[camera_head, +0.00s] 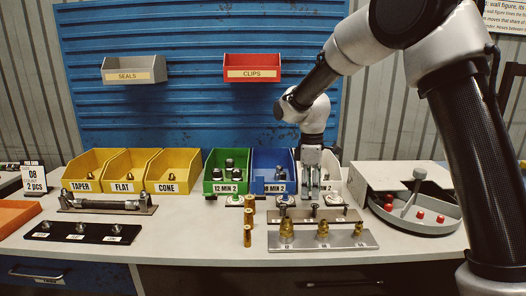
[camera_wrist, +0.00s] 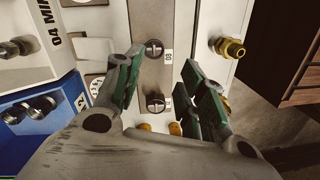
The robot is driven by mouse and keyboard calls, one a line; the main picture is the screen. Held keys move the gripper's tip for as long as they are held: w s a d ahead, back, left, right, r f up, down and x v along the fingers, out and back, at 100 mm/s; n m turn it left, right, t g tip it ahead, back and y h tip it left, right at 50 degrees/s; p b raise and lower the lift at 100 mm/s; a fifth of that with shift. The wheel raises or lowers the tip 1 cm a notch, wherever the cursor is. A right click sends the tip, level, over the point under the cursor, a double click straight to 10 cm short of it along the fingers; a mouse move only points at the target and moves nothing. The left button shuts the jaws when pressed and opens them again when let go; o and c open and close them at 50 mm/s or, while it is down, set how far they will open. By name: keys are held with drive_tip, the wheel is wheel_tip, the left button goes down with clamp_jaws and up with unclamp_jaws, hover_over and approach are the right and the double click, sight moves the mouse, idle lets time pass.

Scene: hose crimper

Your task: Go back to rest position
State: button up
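My gripper (camera_head: 313,190) hangs pointing down in front of the blue and white bins in the head view. In the wrist view my gripper (camera_wrist: 165,78) has its two green-padded fingers spread apart with nothing between them. Beyond the fingers is a metal strip with dark round pegs (camera_wrist: 154,49). The strip (camera_head: 348,214) also shows in the head view, on the bench below and in front of my gripper.
A blue bin (camera_head: 271,187) and a green bin (camera_head: 226,188) stand close by my gripper. A plate with brass fittings (camera_head: 322,243) lies at the front. A grey round tray (camera_head: 428,220) with red pieces is at right. Yellow bins (camera_head: 127,187) are at left.

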drive_tip(key=s+d+r+m+t, duration=0.1)
drive_tip(key=s+d+r+m, duration=0.3)
drive_tip(key=s+d, duration=0.3)
drive_tip(key=s+d+r+m+t, duration=0.2)
drive_tip(key=s+d+r+m, duration=0.2)
drive_tip(key=s+d, duration=0.3)
drive_tip(key=s+d+r+m+t, duration=0.2)
drive_tip(key=s+d+r+m, duration=0.2)
drive_tip(key=s, duration=1.1)
drive_tip(key=d+m, duration=0.2)
drive_tip(key=d, duration=0.2)
drive_tip(key=shift+r+m+y, duration=0.3)
drive_tip(key=shift+a, duration=0.1)
drive_tip(key=shift+c, duration=0.5)
